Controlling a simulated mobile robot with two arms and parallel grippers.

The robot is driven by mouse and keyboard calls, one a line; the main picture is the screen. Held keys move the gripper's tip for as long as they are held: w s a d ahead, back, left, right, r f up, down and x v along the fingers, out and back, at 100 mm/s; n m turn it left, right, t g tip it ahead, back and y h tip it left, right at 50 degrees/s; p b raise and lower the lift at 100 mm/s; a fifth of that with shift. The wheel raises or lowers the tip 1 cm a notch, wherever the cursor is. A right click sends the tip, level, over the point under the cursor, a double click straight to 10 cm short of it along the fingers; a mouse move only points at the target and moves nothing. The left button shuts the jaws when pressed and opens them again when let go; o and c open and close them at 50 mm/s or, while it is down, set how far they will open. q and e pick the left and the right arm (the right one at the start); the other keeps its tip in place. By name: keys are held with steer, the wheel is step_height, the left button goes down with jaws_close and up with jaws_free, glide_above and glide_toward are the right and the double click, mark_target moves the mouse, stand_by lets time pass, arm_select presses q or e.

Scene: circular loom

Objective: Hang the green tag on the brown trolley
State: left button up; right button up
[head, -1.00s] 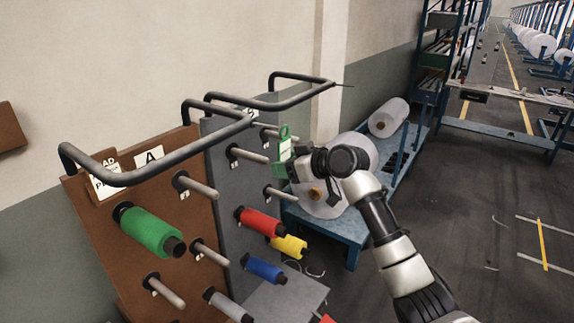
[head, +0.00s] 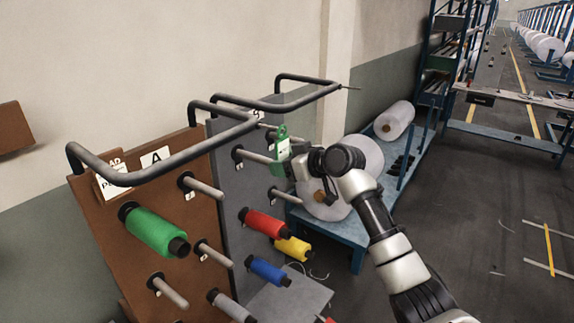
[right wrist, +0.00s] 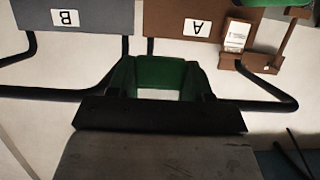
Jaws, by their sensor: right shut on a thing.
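The green tag (head: 282,140), with a loop at its top and a white label, is held upright by my right gripper (head: 296,165). In the right wrist view the green tag (right wrist: 122,80) shows close up at the fingers. The brown trolley (head: 160,197) is at the left, with an "A" label and a bent dark handle bar. In the right wrist view the brown trolley (right wrist: 172,28) appears upside down at the top. The tag is right of the brown trolley, in front of the grey panel's pegs in the picture, and apart from the brown trolley. My left gripper is out of view.
A grey trolley (head: 225,155) with its own handle bar stands beside the brown one. Pegs stick out from both, some with spools: green (head: 152,230), red (head: 262,222), yellow and blue. A blue cart (head: 350,232) with white rolls is at right; open floor lies beyond.

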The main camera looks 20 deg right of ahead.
steer(key=shift+w+a, duration=0.1)
steer(key=shift+w, duration=0.05)
stand_by(0.3)
steer(key=shift+f, duration=0.2)
steer(key=o, duration=1.1)
steer(key=shift+f+p+v, duration=0.2)
steer(key=shift+p+v, duration=0.4)
steer(key=shift+v, duration=1.65)
steer(key=shift+f+p+v, duration=0.2)
steer(key=shift+p+v, duration=0.35)
steer(key=shift+v, duration=1.7)
